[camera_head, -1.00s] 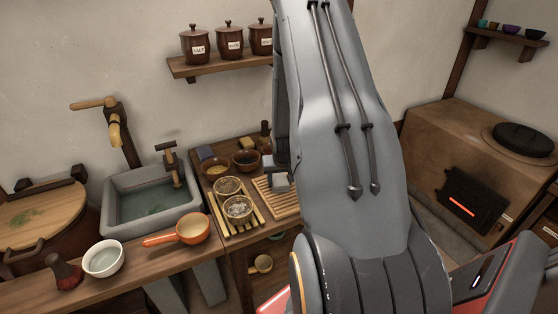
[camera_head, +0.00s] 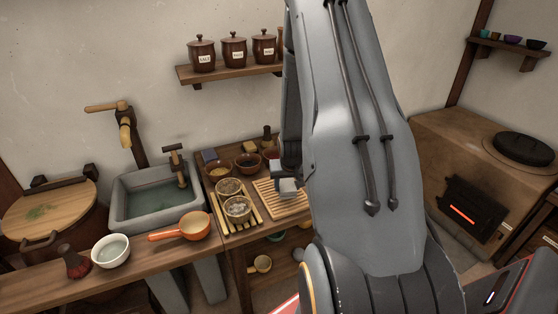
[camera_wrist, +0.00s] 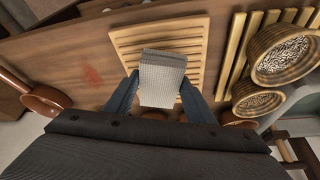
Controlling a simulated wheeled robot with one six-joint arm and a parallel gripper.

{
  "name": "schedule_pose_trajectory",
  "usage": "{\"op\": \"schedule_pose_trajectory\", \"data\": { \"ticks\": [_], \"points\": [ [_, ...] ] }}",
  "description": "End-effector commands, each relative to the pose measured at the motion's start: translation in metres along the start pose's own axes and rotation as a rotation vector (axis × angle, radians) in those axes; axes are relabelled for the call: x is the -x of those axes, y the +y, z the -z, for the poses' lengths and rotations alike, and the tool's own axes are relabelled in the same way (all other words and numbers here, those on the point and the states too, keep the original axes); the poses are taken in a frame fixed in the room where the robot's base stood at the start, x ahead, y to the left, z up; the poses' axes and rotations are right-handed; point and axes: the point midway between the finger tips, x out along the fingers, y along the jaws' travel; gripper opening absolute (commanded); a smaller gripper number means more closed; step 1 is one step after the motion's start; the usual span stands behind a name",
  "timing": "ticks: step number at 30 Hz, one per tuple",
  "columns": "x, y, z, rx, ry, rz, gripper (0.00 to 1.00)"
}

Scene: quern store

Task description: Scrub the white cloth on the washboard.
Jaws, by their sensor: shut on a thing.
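The white cloth (camera_wrist: 162,80) is a small folded grey-white block between the blue fingers of my gripper (camera_wrist: 160,92) in the wrist view. My gripper is shut on it. The washboard (camera_wrist: 135,36) is a pale slatted wooden board, and the cloth is over its slats. In the head view the washboard (camera_head: 290,210) lies on the counter, partly hidden by my arm. The cloth (camera_head: 288,187) shows at my gripper (camera_head: 287,178) over the board's back part. I cannot tell whether the cloth touches the slats.
Two woven baskets (camera_head: 237,208) stand on a slatted rack (camera_head: 248,229) left of the board. Small bowls (camera_head: 247,162) stand behind. An orange pan (camera_head: 193,225) and the stone sink (camera_head: 128,219) are farther left. A reddish mark (camera_wrist: 92,77) is on the wood beside the board.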

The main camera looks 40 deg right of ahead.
Motion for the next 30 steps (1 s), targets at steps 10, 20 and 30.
{"op": "schedule_pose_trajectory", "data": {
  "ticks": [10, 20, 30],
  "points": [
    [0.034, -0.002, 0.014, 0.003, 0.002, 0.002, 0.21],
    [0.037, -0.003, 0.016, 0.004, 0.001, 0.002, 0.21],
    [0.037, -0.003, 0.016, 0.004, 0.002, 0.002, 0.21]
  ]
}}
